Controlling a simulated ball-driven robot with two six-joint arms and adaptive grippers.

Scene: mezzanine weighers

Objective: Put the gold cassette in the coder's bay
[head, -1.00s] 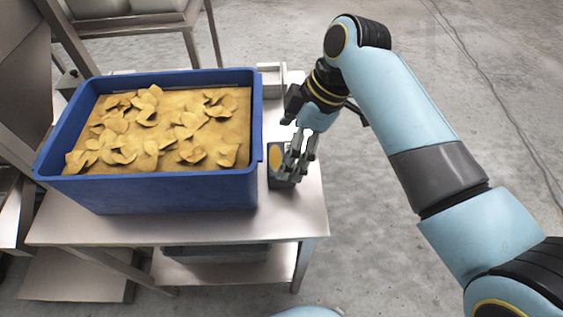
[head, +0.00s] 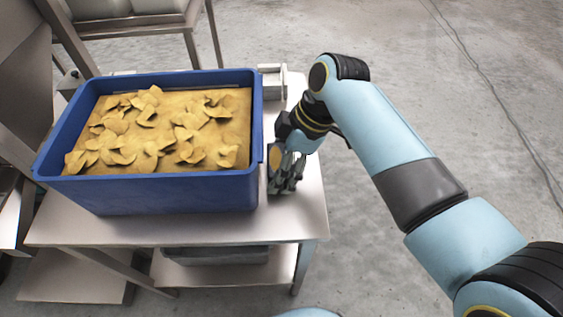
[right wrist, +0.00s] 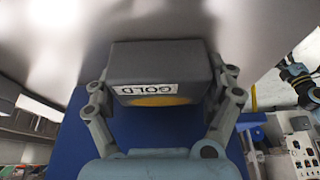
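The gold cassette (head: 275,158) is a dark block with a gold disc, on the metal table just right of the blue crate. In the right wrist view the cassette (right wrist: 160,70) shows its GOLD label, upside down. My right gripper (head: 284,180) is down at the cassette, with its fingers on either side of it. In the right wrist view they sit close along both ends; whether they press on it is unclear. A pale, open-fronted fixture (head: 272,88) behind the cassette at the table's back may be the coder's bay. My left gripper is out of view.
The blue crate (head: 160,192), full of yellow chips, fills most of the metal table (head: 250,226) and stands very close to the cassette's left. A narrow strip of tabletop is free at the right and front. Open concrete floor (head: 440,110) lies to the right.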

